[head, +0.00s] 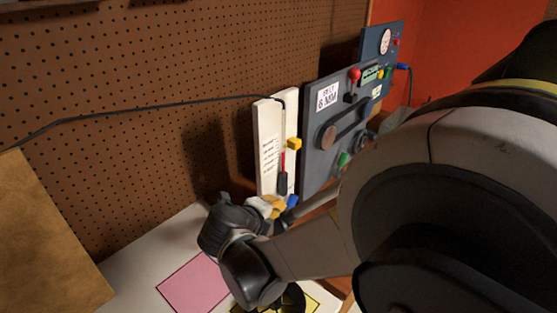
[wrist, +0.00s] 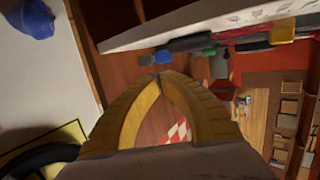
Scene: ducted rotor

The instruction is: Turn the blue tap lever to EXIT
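My gripper (head: 270,207) is at the lower end of the white panel in the head view. In the wrist view its yellow fingers (wrist: 160,82) meet at the tips, with nothing visible between them. A small blue piece (head: 292,200) is just right of the fingers in the head view. A small blue piece also shows just beyond the fingertips in the wrist view (wrist: 163,57); contact cannot be told. A larger blue object (wrist: 30,18) is at the top left of the wrist view, on a pale surface. I cannot tell which is the tap lever, and no EXIT mark is readable.
The white panel (head: 268,125) carries a yellow block (head: 294,143) and a red-and-black tool-like part (head: 283,172). A dark machine panel (head: 315,125) with a red-ball lever (head: 354,75) stands to its right. A pink square (head: 193,285) marks the table. My arm hides the right side.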

